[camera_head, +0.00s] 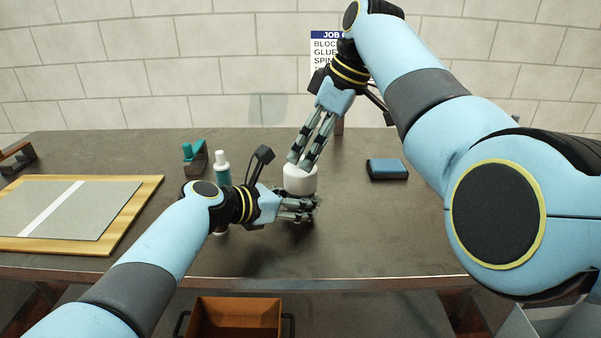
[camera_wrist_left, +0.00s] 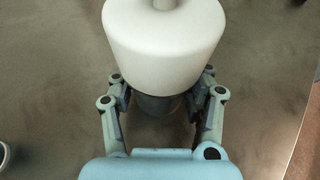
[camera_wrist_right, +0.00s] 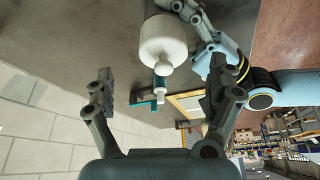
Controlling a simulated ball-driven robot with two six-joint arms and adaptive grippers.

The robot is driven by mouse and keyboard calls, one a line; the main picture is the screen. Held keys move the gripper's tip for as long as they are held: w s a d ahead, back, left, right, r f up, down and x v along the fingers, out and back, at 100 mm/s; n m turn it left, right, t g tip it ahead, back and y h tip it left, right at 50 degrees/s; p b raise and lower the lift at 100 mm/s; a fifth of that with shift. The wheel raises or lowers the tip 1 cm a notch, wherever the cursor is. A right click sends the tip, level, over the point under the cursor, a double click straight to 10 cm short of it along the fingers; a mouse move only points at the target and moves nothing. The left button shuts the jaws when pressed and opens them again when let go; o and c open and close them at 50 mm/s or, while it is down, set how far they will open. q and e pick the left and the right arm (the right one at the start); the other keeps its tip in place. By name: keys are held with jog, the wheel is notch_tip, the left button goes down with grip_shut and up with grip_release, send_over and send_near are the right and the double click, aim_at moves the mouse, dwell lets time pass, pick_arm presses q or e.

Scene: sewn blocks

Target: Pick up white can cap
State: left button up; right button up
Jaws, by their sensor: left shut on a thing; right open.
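The white can cap (camera_head: 300,180) is a wide, tapered white piece with a thin nozzle on top, seen in the left wrist view (camera_wrist_left: 163,38). It sits upright on a dark grey can (camera_wrist_left: 160,103) standing over the workbench. My left gripper (camera_head: 308,208) is shut around the can just below the cap. My right gripper (camera_head: 300,161) points down from above, open, with its fingertips close over the cap. In the right wrist view the cap (camera_wrist_right: 163,45) lies beyond the spread fingers, with nothing between them. Whether the fingertips touch it is unclear.
A teal bottle with a white top (camera_head: 222,168) and a teal tool (camera_head: 195,152) stand left of the can, behind my left arm. A blue-black box (camera_head: 387,169) lies to the right. A wooden board (camera_head: 140,215) is at left. An orange-brown bin (camera_head: 235,318) is below the bench edge.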

aim_at(300, 171)
jog(key=x, duration=0.6)
jog(key=shift+s+a+f, duration=0.1)
jog(key=shift+a, duration=0.1)
jog(key=c, duration=1)
